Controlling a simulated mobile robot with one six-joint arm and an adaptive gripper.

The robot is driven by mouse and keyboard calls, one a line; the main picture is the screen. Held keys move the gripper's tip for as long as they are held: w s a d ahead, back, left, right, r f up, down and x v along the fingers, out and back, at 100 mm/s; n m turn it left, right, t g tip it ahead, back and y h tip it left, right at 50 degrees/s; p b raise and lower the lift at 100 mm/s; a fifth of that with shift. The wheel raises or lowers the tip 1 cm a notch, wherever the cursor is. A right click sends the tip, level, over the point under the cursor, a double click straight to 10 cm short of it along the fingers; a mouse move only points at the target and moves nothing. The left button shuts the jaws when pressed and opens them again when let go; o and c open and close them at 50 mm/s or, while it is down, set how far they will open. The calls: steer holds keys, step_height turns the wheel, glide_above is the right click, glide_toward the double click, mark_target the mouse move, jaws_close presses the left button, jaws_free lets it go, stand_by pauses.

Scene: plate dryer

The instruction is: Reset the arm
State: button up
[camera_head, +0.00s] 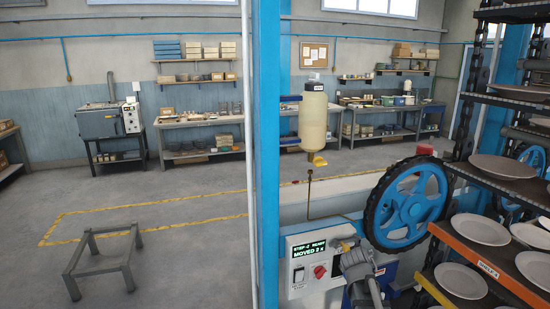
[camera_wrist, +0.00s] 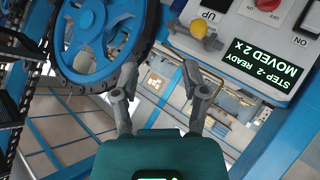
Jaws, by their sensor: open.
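My gripper (camera_wrist: 160,78) is open in the wrist view, its two grey fingers spread apart with nothing between them. It is near the control panel (camera_wrist: 238,45), which fills the upper right of that view. A lever with a yellow knob (camera_wrist: 198,29) sits by the UP label; I cannot tell whether a finger touches it. In the head view the control panel (camera_head: 299,245) stands at the lower middle, and its display (camera_head: 322,248) reads "STEP-2 READY MOVED 2 x". Grey arm parts show just right of the panel; the fingers cannot be made out there.
A blue wheel (camera_head: 408,205) with a dark chain stands right of the panel; it also shows in the wrist view (camera_wrist: 98,35). Racks with several plates (camera_head: 480,229) fill the right side. A blue post (camera_head: 267,150) rises left of the panel. Open floor lies left, with a low frame (camera_head: 103,238).

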steer(key=s+a+f+g+y+b, duration=0.1)
steer(key=s+a+f+g+b, duration=0.1)
steer(key=s, duration=0.5)
steer(key=s+a+f+m+g+y+b, duration=0.1)
steer(key=s+a+f+g+y+b, duration=0.1)
steer(key=s+a+f+g, duration=0.2)
steer(key=s+a+f+m+g+y+b, duration=0.1)
steer(key=s+a+f+g, duration=0.3)
steer(key=s+f, duration=0.6)
steer(key=shift+s+a+y+b, duration=0.65)
steer(key=shift+a+b, duration=0.2)
steer(key=shift+a, duration=0.4)
steer(key=shift+w, duration=0.1)
